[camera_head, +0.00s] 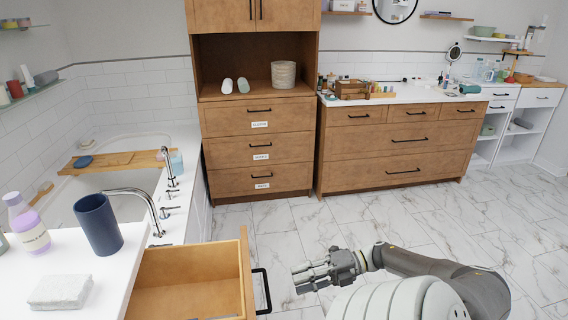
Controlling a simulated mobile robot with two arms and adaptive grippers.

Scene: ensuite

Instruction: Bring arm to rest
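My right arm (440,275) comes in from the lower right and stretches left over the marble floor. My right gripper (297,278) points left, with its fingers apart and nothing between them. It is just right of the black handle (262,291) of a pulled-out wooden drawer (246,275), with a small gap showing between them. The visible inside of the drawer is bare wood. My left arm and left gripper are not in view.
A white counter (120,290) at left holds a dark blue cup (98,224), a lilac bottle (28,226) and a folded white cloth (60,291). A bathtub (130,205) lies behind. Wooden cabinets (258,150) line the back. The floor (400,215) between is clear.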

